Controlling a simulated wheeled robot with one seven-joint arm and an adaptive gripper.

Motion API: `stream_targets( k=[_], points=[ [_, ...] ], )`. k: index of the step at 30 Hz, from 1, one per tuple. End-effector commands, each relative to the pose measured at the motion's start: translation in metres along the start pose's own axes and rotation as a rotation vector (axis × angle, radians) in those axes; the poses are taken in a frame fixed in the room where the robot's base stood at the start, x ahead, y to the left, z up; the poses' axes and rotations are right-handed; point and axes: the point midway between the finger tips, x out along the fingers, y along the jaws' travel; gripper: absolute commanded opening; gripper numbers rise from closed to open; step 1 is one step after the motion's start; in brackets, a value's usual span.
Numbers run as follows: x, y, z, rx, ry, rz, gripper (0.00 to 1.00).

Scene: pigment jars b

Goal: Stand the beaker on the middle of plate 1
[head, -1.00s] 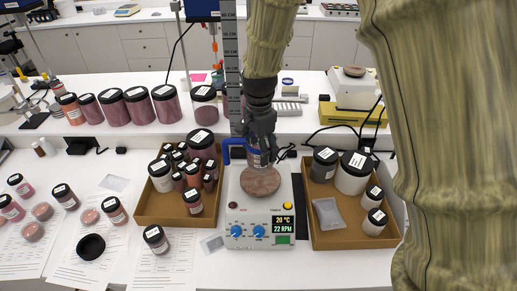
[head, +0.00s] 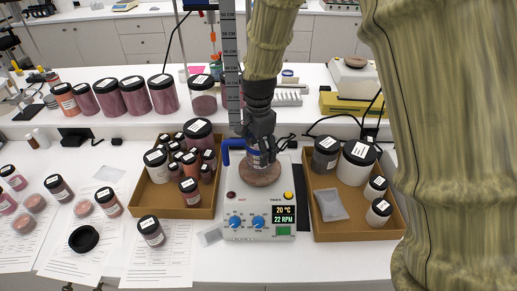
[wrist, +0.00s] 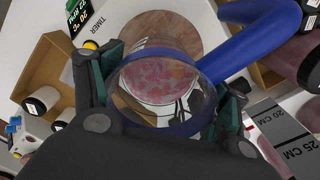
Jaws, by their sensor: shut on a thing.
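The beaker (head: 256,159) is clear with a blue rim and a blue handle (head: 231,146). My gripper (head: 259,148) is shut on it from above. In the wrist view the beaker (wrist: 160,80) sits between the fingers of my gripper (wrist: 172,78), handle to the upper right, with pinkish pieces seen through it. It looks upright over a round brown plate (head: 262,178) on a white hotplate (head: 240,205) reading 20 °C and 22 RPM. I cannot tell whether its base touches the plate. No number on the plate is readable.
Cardboard trays of jars flank the hotplate, left (head: 150,205) and right (head: 335,230). A vertical ruler (head: 231,70) stands close behind. A second round plate (head: 356,62) tops a white device at the back. Loose jars and papers lie front left.

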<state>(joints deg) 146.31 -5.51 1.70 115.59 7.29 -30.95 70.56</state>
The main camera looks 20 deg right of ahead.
Motion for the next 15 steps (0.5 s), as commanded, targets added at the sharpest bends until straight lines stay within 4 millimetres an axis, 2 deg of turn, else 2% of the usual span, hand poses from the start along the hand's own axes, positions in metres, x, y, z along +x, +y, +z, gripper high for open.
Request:
stream_targets(
  k=[15],
  points=[
    [0.0048, -0.0003, 0.0, 0.0, 0.0, -0.001, 0.06]
  ],
)
